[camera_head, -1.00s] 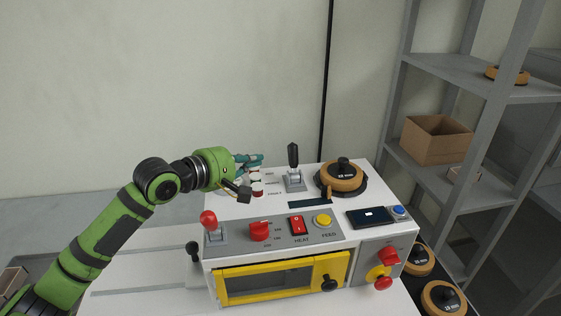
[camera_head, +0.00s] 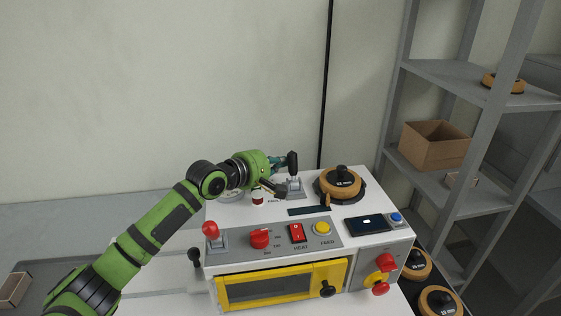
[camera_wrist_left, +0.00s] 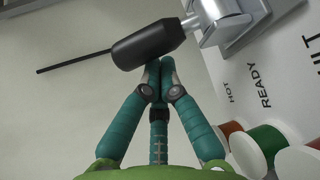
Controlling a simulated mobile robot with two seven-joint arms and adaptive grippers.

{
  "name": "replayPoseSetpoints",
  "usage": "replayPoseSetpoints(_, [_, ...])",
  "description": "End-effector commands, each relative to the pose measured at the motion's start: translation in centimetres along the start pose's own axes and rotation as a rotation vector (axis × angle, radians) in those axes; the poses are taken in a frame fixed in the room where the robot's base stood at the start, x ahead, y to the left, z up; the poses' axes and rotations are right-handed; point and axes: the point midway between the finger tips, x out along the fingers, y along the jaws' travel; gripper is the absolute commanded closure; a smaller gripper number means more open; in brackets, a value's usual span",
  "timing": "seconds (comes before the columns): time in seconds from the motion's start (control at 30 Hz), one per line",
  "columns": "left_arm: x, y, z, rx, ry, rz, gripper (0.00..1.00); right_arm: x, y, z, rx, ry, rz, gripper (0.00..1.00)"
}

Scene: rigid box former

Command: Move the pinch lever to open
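A lever with a black handle (camera_head: 292,164) stands on a grey bracket on top of the white machine; I take it for the pinch lever, but no name shows beside it. My left gripper (camera_head: 281,164) is right at its left side. In the left wrist view the black handle (camera_wrist_left: 148,44) lies across the tips of the teal fingers (camera_wrist_left: 158,66). The fingertips are brought together at the handle's underside; the handle does not appear to be between them. Whether they touch it, I cannot tell. My right gripper is not in view.
A round tan weight (camera_head: 338,184) sits right of the lever. A red-knobbed lever (camera_head: 211,231), red dial (camera_head: 260,239), HEAT switch (camera_head: 297,232) and yellow FEED button (camera_head: 322,228) line the front panel. Red and green indicators (camera_wrist_left: 268,140) are near my gripper. A shelf stands at right.

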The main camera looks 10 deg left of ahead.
Motion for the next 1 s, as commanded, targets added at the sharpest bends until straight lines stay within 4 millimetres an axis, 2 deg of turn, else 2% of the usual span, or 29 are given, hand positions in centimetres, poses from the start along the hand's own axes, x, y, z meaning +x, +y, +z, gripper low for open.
replayPoseSetpoints(0.17, [-0.2, 0.0, 0.4, 0.043, -0.004, 0.035, 1.0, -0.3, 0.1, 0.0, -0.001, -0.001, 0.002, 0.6])
replayPoseSetpoints(0.3, [-0.8, 0.0, 1.1, 0.158, -0.005, 0.13, 1.0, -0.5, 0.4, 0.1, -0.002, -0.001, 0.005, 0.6])
replayPoseSetpoints(0.4, [-1.4, 0.7, 1.9, 0.199, -0.003, 0.162, 1.0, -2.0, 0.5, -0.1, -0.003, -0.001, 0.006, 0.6])
replayPoseSetpoints(0.53, [-1.5, 0.5, 2.0, 0.2, -0.003, 0.162, 1.0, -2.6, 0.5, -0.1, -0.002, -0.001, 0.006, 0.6])
replayPoseSetpoints(1.0, [-1.5, 0.4, 1.9, 0.2, -0.002, 0.16, 1.0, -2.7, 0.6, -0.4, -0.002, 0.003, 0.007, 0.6])
